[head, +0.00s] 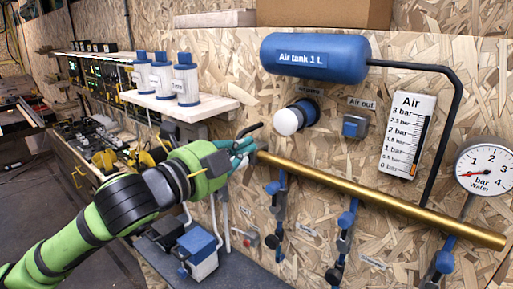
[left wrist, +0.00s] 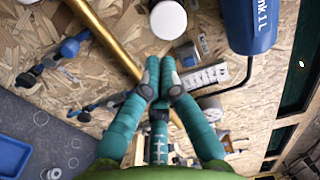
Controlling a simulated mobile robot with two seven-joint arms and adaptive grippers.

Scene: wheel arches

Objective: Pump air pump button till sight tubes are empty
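A round white button (head: 289,121) on a dark and blue mount sticks out from the chipboard wall below the blue air tank (head: 314,58). It also shows at the top of the left wrist view (left wrist: 168,19). My left gripper (head: 246,151) is left of and below the button, apart from it, near the brass pipe's left end. In the left wrist view its teal fingers (left wrist: 160,72) meet at the tips, with nothing seen between them. I cannot pick out the sight tubes for sure. My right gripper is not in view.
The brass pipe (head: 380,202) slopes across the wall, with blue-handled valves (head: 345,220) below it. An air scale (head: 408,135), a water gauge (head: 485,168) and a blue air-out fitting (head: 354,126) are to the right. A shelf with blue-capped bottles (head: 186,80) is at left.

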